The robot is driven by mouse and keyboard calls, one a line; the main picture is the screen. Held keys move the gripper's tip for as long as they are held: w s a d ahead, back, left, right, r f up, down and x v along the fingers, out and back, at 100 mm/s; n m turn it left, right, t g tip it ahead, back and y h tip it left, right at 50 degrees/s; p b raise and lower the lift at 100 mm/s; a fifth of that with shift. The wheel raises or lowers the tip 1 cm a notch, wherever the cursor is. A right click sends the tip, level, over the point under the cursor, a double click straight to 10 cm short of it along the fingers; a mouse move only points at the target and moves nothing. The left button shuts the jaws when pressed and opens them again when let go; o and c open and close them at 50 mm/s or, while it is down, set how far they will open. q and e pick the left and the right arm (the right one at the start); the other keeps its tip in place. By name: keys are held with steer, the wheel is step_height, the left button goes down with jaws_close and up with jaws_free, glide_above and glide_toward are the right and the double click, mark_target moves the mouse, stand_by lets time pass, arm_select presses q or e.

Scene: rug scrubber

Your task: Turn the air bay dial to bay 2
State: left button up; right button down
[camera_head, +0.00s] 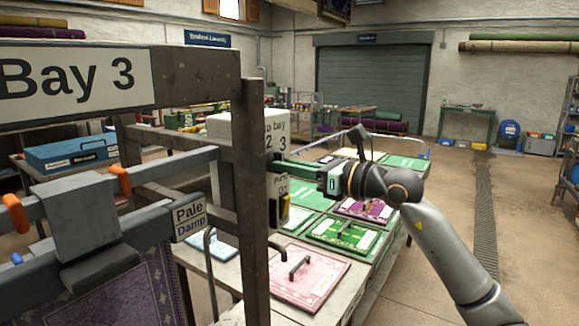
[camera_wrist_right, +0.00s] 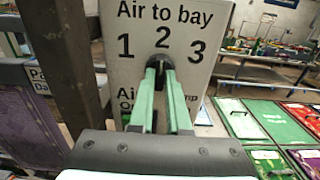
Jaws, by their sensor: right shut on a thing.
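The white air control box (camera_head: 232,126) stands behind the dark post of the Bay 3 frame in the head view. In the right wrist view its panel (camera_wrist_right: 125,72) reads "Air to bay" with the numbers 1, 2 and 3. The dark dial (camera_wrist_right: 164,58) sits just below the 2, and its top shows between the green fingers. My right gripper (camera_wrist_right: 160,70) is shut on the dial; in the head view the gripper (camera_head: 288,164) reaches in from the right. The fingers hide most of the dial, so I cannot tell exactly where it points. My left gripper is not in view.
A dark post (camera_head: 251,210) stands close left of my right gripper. A Bay 3 sign (camera_head: 75,83) and a "Pale Damp" tag (camera_head: 189,218) are at left. Below my right arm, tables carry coloured panels, including a pink one (camera_head: 318,271). The floor at right is clear.

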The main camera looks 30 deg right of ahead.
steer(key=c, duration=0.9)
jaws_free()
steer(key=b+v, duration=0.6)
steer(key=v, duration=0.6)
steer(key=shift+s+d, duration=0.15)
steer(key=shift+s, duration=0.1)
